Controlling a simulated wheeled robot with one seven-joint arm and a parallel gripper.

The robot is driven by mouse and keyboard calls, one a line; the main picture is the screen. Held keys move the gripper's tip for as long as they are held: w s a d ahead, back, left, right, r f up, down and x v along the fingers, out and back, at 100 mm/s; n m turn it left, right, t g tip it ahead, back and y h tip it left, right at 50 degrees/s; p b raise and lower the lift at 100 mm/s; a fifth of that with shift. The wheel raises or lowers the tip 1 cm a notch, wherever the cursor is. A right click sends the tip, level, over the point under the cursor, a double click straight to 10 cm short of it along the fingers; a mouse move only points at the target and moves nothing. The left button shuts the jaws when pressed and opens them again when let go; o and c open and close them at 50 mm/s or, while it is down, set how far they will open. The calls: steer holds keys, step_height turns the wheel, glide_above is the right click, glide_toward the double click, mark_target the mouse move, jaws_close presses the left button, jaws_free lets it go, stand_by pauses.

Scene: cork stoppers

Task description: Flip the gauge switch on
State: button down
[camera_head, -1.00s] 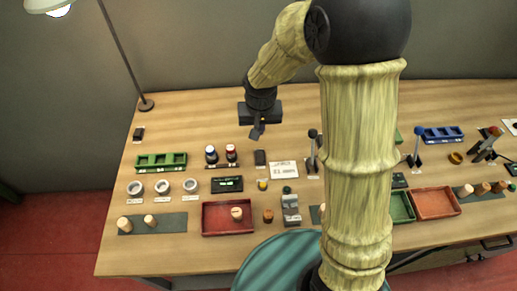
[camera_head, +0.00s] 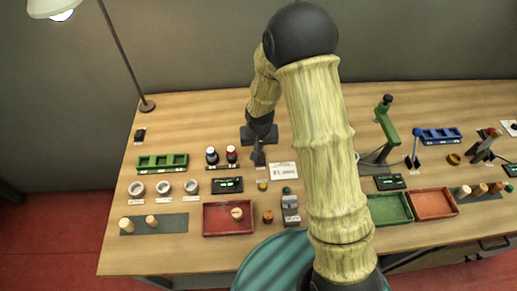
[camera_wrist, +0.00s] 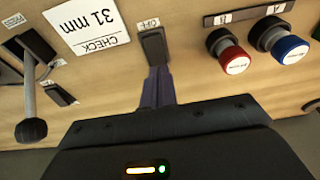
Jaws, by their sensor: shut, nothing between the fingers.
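A black rocker switch (camera_wrist: 153,46) with a small label reading OFF stands near the top middle of the wrist view. I take it to be the gauge switch. My gripper (camera_wrist: 158,84) is shut and empty, its fingertips at the near edge of the switch; I cannot tell whether they touch it. In the head view my gripper (camera_head: 257,160) is low over the table and largely hides the switch. A black display (camera_head: 227,185) with green digits lies in front and to the left.
Red (camera_wrist: 236,62) and blue (camera_wrist: 290,48) round-topped items stand right of the switch in the wrist view. A card reading CHECK 31 mm (camera_wrist: 86,25) and a black-knobbed lever (camera_wrist: 30,125) are to its left. A green press (camera_head: 387,130) stands right of my arm.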

mark_target(259, 160)
steer(key=shift+w+f, duration=0.15)
steer(key=shift+f, duration=0.6)
steer(key=shift+w+f, duration=0.15)
steer(key=shift+f, duration=0.55)
steer(key=shift+w+g+p, duration=0.1)
steer(key=shift+g+p, duration=0.2)
steer(key=shift+p, duration=0.55)
steer(key=shift+f, duration=0.3)
steer(key=shift+s+d+f+b, duration=0.1)
steer(key=shift+s+b, duration=0.25)
steer(key=shift+s, duration=0.7)
steer(key=shift+r+p, duration=0.5)
steer(key=shift+r, duration=0.2)
step_height(259, 160, up, 13)
steer(key=s, duration=0.2)
steer(key=shift+f, duration=0.1)
